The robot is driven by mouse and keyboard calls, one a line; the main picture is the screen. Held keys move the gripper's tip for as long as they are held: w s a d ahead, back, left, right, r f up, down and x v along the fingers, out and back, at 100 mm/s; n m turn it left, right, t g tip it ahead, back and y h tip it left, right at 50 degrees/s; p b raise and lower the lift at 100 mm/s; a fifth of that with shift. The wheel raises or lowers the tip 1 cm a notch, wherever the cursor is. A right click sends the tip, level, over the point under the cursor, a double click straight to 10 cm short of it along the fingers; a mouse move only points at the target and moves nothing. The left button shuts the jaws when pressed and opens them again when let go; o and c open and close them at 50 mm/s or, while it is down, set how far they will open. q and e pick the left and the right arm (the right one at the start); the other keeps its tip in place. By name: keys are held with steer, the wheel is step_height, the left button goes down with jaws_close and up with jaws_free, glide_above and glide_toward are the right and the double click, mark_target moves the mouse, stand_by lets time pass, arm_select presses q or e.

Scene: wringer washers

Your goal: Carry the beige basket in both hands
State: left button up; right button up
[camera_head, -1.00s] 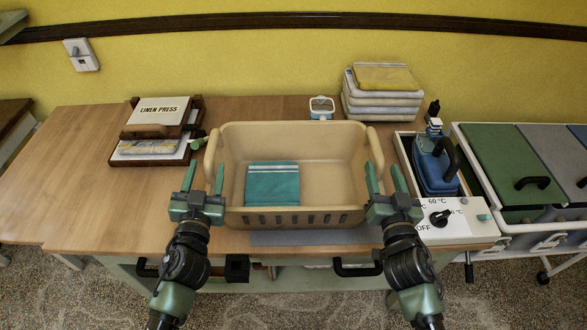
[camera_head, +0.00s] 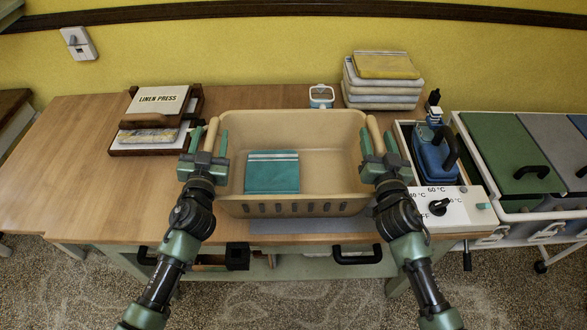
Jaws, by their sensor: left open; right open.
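The beige basket (camera_head: 330,132) stands upright on the wooden table, with a folded teal cloth (camera_head: 272,176) inside it. Its left handle (camera_head: 211,134) and right handle (camera_head: 375,135) stick out at the two sides. My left gripper (camera_head: 208,142) is open at the left handle, with a finger on each side of it. My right gripper (camera_head: 377,144) is open at the right handle, also with a finger on each side. I cannot tell whether the fingers touch the handles.
Folded towels (camera_head: 384,82) are stacked behind right. The table's left part is clear.

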arm_select(q)
steer(key=shift+w, duration=0.25)
arm_select(e)
steer(key=shift+w, duration=0.25)
arm_select(q)
jaws_close()
arm_select(e)
jaws_close()
steer(key=shift+d, duration=0.1)
stand_by(0.7)
arm_select(q)
steer(key=shift+r, duration=0.15)
arm_select(e)
steer(key=shift+r, duration=0.1)
